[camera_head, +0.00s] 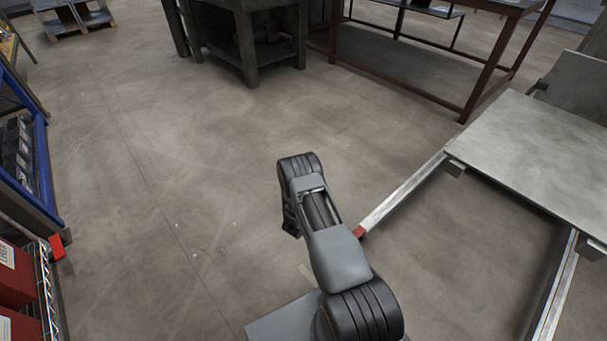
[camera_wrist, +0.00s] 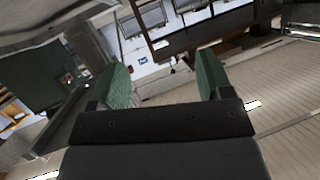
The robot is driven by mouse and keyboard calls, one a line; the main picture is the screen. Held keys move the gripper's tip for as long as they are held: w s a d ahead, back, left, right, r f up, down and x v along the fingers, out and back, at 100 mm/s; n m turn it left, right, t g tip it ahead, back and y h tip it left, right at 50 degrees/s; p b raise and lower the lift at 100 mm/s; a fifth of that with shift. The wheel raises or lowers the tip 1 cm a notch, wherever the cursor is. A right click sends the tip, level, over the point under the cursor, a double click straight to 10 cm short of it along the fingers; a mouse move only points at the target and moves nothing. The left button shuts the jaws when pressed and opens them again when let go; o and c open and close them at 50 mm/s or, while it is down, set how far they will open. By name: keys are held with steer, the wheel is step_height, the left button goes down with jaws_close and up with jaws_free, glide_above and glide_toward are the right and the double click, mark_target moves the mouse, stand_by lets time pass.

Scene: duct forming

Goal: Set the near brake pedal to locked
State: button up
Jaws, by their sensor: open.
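No part can be clearly identified as the near brake pedal. A small red tab (camera_head: 58,247) sits low at the corner of the shelving on the left in the head view. Another small red piece (camera_head: 359,232) is at the near end of a metal rail, partly behind my arm. I cannot tell whether either is a pedal or how it is set. My gripper (camera_wrist: 162,78) shows in the wrist view with its two green fingers wide apart and nothing between them. It is apart from both red pieces. In the head view my gripper cannot be made out.
A blue rack (camera_head: 40,160) and a wire-sided shelf with red boxes (camera_head: 15,275) line the left. A metal-topped table (camera_head: 535,150) with low rails is at right. A dark bench (camera_head: 245,35) and a brown frame (camera_head: 480,85) stand behind. The middle floor is clear.

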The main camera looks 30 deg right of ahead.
steer(key=w+a+r+y+p, duration=0.1)
steer(key=w+a+r+p, duration=0.1)
steer(key=r, duration=0.4)
steer(key=w+a+r+n+t+y+p, duration=0.1)
steer(key=w+r+y+p, duration=0.1)
steer(key=w+r, duration=0.2)
step_height(320, 180, up, 2)
steer(key=shift+a+r+t, duration=0.1)
steer(key=shift+a+t, duration=0.2)
steer(key=shift+a, duration=0.05)
